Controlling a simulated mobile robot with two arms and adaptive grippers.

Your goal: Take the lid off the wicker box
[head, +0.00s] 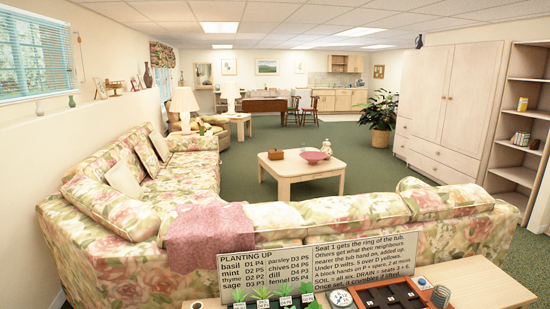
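A small brown box-like thing (276,154) stands on the pale wooden coffee table (300,170) in the middle of the lounge. It may be the wicker box, but it is too small in the head view to make out its weave or whether a lid is on it. Neither of my grippers shows in the head view.
A pink bowl (314,157) and a pale figurine (326,146) share the coffee table. A floral sectional sofa (290,239) lies between me and it. Green carpet (375,165) is clear right of the coffee table.

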